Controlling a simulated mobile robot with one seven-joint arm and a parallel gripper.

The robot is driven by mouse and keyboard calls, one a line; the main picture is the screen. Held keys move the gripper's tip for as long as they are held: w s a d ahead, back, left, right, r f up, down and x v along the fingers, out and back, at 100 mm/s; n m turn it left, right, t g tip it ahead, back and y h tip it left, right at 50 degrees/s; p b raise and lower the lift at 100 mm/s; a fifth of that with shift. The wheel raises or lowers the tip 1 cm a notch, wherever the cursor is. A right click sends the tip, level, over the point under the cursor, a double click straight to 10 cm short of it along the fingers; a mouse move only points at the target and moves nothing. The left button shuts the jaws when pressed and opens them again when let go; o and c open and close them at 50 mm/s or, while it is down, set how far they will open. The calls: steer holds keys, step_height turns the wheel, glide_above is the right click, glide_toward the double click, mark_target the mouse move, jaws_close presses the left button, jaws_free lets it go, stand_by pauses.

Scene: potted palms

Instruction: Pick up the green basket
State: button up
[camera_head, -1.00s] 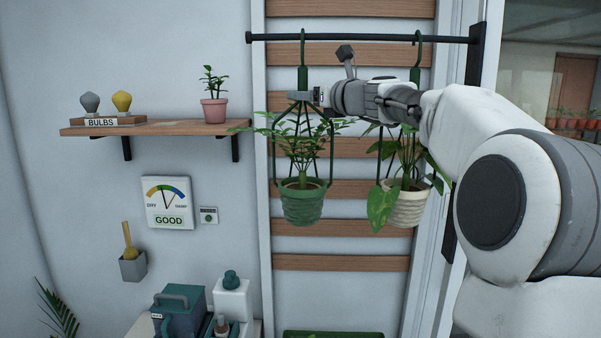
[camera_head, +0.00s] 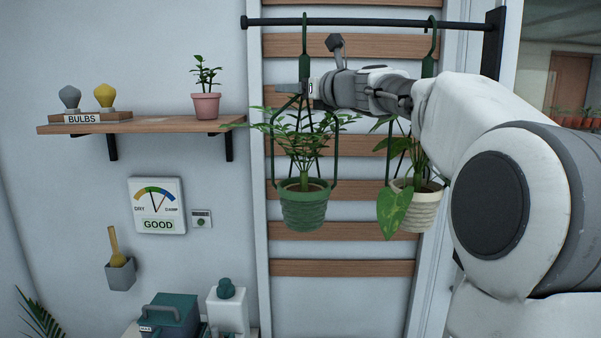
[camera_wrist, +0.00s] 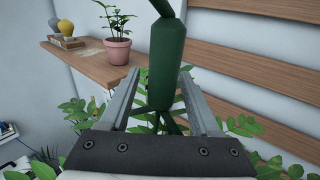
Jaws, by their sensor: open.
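The green basket (camera_head: 303,207) is a ribbed green pot with a leafy palm, hanging by thin green rods from a hook on the black rail. Its thick green handle (camera_head: 305,66) is upright above the rods. My gripper (camera_head: 292,88) is at the lower end of this handle, coming from the right. In the wrist view the green handle (camera_wrist: 166,65) stands between the two open fingers of my gripper (camera_wrist: 158,76), and the rods spread out below it. I cannot tell whether either finger touches the handle.
A cream basket (camera_head: 410,212) with a leafy plant hangs close on the right, under my arm. The black rail (camera_head: 375,23) runs above. A wooden shelf (camera_head: 160,125) with a pink pot (camera_head: 206,105) and bulbs is at left. Wooden slats (camera_head: 345,268) are behind.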

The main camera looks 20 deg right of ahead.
jaws_close()
stand_by(0.3)
steer(key=shift+r, duration=0.15)
stand_by(1.1)
